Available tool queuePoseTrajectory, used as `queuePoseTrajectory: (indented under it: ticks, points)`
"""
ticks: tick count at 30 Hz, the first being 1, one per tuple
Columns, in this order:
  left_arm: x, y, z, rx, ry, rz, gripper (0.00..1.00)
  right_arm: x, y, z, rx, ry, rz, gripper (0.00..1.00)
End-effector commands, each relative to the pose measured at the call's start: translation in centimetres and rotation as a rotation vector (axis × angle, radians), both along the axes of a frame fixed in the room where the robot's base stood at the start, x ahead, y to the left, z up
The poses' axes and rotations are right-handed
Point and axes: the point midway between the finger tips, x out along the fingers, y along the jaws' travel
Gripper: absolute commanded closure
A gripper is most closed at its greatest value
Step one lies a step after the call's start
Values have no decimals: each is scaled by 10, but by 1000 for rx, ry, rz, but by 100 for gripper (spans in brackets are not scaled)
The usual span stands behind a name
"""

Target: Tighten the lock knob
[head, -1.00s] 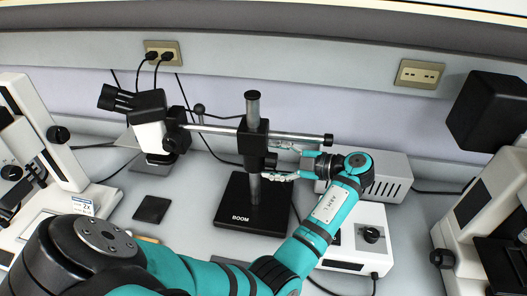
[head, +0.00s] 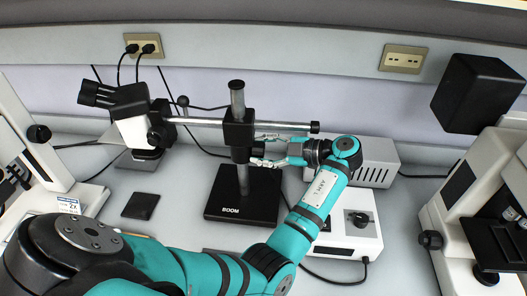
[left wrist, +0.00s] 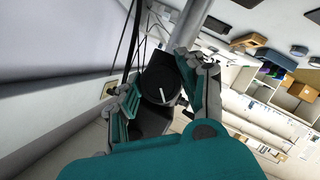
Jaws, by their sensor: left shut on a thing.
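The lock knob (left wrist: 160,86) is a round black knob with a white line on its face, seen nearly end-on in the left wrist view. It sits on the side of the black boom clamp (head: 238,131) on the upright post. In the head view the knob (head: 257,151) shows between my left gripper's fingers (head: 260,150), partly covered by them. My left gripper is shut on the knob, with one finger on each side; its fingers also show in the left wrist view (left wrist: 158,92). My right gripper is in neither view.
The microscope head (head: 130,112) hangs at the left end of the horizontal boom. The heavy black base (head: 243,193) stands below. A white control box with a dial (head: 345,226) and a grey vented box (head: 378,163) stand right of it, near my left arm.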

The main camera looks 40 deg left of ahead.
Motion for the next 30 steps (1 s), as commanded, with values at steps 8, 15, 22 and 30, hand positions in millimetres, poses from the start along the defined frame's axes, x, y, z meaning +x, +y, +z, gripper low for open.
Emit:
queuePoseTrajectory:
  ticks: [8, 15, 22, 30]
  points:
    - [-1, 0, -1, -21, 37, 2, 92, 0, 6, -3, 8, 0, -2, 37]
    - [-1, 0, 0, -20, 36, 2, 40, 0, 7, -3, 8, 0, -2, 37]
    - [0, 0, 0, -20, 36, 0, 37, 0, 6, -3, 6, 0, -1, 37]
    - [-1, 0, 2, 22, -36, 1, 37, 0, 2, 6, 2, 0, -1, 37]
